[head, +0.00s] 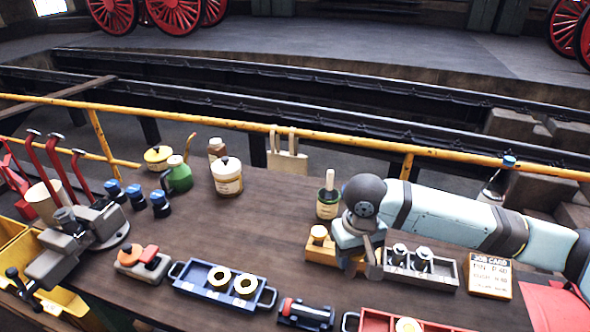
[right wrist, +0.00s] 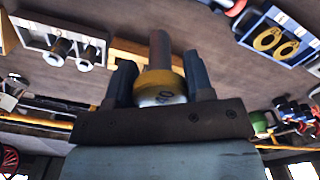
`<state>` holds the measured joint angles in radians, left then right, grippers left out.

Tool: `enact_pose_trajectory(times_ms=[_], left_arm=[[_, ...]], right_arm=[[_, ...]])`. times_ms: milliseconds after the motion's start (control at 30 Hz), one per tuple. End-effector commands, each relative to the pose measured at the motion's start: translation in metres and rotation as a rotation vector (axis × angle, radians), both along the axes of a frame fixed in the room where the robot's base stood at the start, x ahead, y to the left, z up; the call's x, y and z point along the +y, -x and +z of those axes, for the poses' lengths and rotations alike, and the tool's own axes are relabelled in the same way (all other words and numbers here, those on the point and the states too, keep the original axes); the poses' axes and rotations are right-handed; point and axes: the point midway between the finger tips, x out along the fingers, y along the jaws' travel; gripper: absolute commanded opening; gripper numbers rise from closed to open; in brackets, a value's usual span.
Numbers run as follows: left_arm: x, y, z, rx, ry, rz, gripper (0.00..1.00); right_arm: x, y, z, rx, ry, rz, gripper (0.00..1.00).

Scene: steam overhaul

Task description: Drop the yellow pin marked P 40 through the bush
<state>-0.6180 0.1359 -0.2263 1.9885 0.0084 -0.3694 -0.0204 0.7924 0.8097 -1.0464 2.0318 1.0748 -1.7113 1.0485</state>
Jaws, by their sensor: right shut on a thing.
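My right gripper (head: 361,262) points down over the bench beside an orange-yellow block (head: 323,252). In the right wrist view the gripper (right wrist: 160,85) is shut on a pin with a yellow head (right wrist: 160,84) marked 40 and a brown shank (right wrist: 160,50). In the head view the gripper mostly hides this pin. I cannot tell for sure which thing is the bush; a grey vice (head: 92,228) at the left has a dark upright cylinder (head: 65,216) at it. My left gripper is not in view.
A grey tray (head: 445,270) with two metal-topped pins and a job card (head: 490,276) are right of the gripper. A blue tray (head: 198,286) holds two yellow rings. A red tray (head: 370,322) is at the front edge. The bench middle (head: 280,230) is clear.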

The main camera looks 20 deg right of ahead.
Motion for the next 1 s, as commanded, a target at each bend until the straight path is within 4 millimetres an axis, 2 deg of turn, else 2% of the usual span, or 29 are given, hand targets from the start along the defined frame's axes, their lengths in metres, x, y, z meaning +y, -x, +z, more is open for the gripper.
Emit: enact_pose_trajectory(times_ms=[133,233,400,500,600,700,767,867,1000], left_arm=[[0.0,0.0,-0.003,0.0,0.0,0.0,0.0],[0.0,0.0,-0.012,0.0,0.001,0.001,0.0],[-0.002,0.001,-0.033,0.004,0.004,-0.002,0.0],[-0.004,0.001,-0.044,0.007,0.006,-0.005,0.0],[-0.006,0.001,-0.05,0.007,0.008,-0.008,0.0],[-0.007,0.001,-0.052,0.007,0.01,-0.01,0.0],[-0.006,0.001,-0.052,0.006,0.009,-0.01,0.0],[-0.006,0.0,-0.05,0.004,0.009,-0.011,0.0],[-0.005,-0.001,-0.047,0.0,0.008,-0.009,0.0]], right_arm=[[-0.004,-0.006,0.001,-0.004,0.002,-0.001,0.08],[-0.018,-0.024,0.003,-0.01,0.01,0.001,0.08],[-0.061,-0.069,0.02,-0.017,0.019,0.009,0.08],[-0.087,-0.089,0.033,-0.011,0.014,0.019,0.08],[-0.108,-0.102,0.044,-0.006,0.005,0.029,0.08],[-0.12,-0.109,0.05,-0.002,-0.002,0.037,0.08],[-0.124,-0.11,0.047,0.001,-0.004,0.04,0.08],[-0.125,-0.11,0.031,0.004,-0.006,0.042,0.08],[-0.125,-0.11,-0.005,0.005,-0.004,0.042,0.08]])
